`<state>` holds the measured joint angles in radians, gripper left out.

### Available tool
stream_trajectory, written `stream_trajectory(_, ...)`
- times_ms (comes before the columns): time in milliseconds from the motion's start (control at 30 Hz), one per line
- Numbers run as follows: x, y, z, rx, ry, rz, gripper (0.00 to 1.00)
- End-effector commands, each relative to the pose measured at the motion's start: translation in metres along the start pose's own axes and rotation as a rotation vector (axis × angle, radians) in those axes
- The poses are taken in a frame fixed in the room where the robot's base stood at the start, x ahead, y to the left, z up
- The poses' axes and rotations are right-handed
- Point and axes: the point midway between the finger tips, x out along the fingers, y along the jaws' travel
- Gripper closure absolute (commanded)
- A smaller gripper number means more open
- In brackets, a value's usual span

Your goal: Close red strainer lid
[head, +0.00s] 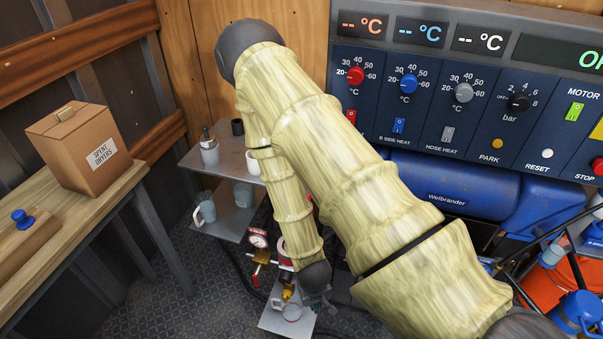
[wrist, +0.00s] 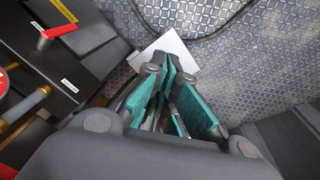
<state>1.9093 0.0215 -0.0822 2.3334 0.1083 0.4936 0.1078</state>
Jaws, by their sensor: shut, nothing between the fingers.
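I cannot make out the red strainer lid for certain in either view. In the head view, a red-rimmed round part (head: 281,249) shows beside my arm, partly hidden by it. In the wrist view, a red lever (wrist: 58,30) sits on a dark box-like unit (wrist: 85,62) at the upper left, and part of a red round thing (wrist: 3,84) is cut off at the left edge. My gripper (wrist: 170,78), with teal finger pads, is shut and empty. It points at the patterned floor and the white plate, to the right of the red lever. My arm hides much of the fittings in the head view.
A gauge (head: 257,238) and a brass valve stand near a low plate (head: 275,322). A shelf (head: 237,222) holds mugs. The control panel (head: 470,100) and blue tank (head: 455,197) are behind my arm. A black hose (wrist: 205,35) crosses the floor.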

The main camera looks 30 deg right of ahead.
Motion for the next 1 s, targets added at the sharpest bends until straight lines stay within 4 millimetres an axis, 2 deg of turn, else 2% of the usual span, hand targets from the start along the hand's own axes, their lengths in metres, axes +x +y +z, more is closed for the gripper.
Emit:
stream_trajectory(33, -0.026, 0.008, -0.035, 0.05, 0.028, 0.017, 1.0)
stream_trajectory(167, -0.071, 0.028, -0.11, 0.191, 0.072, 0.051, 1.0)
stream_trajectory(300, -0.131, 0.045, -0.186, 0.346, 0.121, 0.063, 1.0)
stream_trajectory(400, -0.173, 0.056, -0.23, 0.447, 0.149, 0.059, 1.0)
stream_trajectory(500, -0.21, 0.065, -0.264, 0.528, 0.171, 0.048, 1.0)
stream_trajectory(600, -0.235, 0.07, -0.286, 0.581, 0.184, 0.037, 1.0)
stream_trajectory(700, -0.249, 0.073, -0.297, 0.613, 0.191, 0.03, 1.0)
stream_trajectory(833, -0.25, 0.074, -0.301, 0.625, 0.191, 0.027, 1.0)
stream_trajectory(1000, -0.237, 0.075, -0.304, 0.624, 0.191, 0.027, 1.0)
